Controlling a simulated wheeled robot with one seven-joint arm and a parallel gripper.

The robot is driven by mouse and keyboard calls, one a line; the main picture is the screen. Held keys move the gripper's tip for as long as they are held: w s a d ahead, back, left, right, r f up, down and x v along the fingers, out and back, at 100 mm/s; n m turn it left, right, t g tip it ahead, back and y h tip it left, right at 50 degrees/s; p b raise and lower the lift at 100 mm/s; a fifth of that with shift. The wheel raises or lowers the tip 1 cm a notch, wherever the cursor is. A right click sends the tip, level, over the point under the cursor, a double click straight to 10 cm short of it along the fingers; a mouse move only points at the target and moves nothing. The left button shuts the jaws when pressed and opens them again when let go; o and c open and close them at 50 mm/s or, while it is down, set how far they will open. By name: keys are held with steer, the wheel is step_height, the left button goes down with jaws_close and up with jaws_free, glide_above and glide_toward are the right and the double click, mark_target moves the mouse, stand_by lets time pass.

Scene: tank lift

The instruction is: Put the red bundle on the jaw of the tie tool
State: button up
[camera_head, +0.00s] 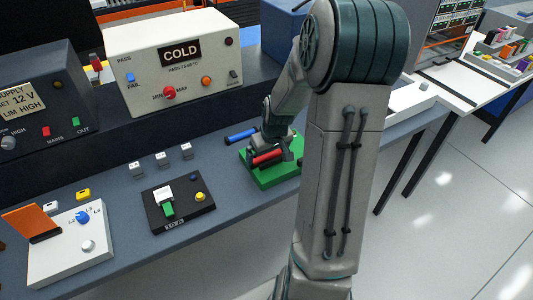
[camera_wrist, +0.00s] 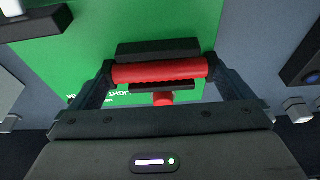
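The red bundle (camera_wrist: 160,71) lies crosswise between the two fingertips of my gripper (camera_wrist: 160,75) in the wrist view. The fingers meet its two ends with no clear gap. It also shows under my wrist in the head view (camera_head: 268,157). The tie tool is the green base (camera_head: 279,176), which fills much of the wrist view (camera_wrist: 75,60). A black block, perhaps its jaw (camera_wrist: 158,49), is right beside the bundle, with a narrower black strip on the other side. I cannot tell whether the bundle rests on them. A round red part (camera_wrist: 163,99) shows below the strip.
A blue bundle (camera_head: 241,136) lies left of my gripper. A black box with a green switch (camera_head: 178,206), small white blocks (camera_head: 161,159) and a white panel (camera_head: 70,245) are on the bench to the left. The COLD box (camera_head: 175,65) stands behind.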

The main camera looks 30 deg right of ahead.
steer(key=shift+r, duration=0.45)
steer(key=v, duration=1.1)
steer(key=s+a+r, duration=0.2)
steer(key=s+a, duration=0.5)
steer(key=s, duration=0.1)
steer(key=s+a+r, duration=0.2)
steer(key=s+a, duration=0.5)
steer(key=s, duration=0.1)
steer(key=shift+a+r, duration=0.25)
steer(key=shift+r, duration=0.15)
steer(key=shift+s, duration=0.15)
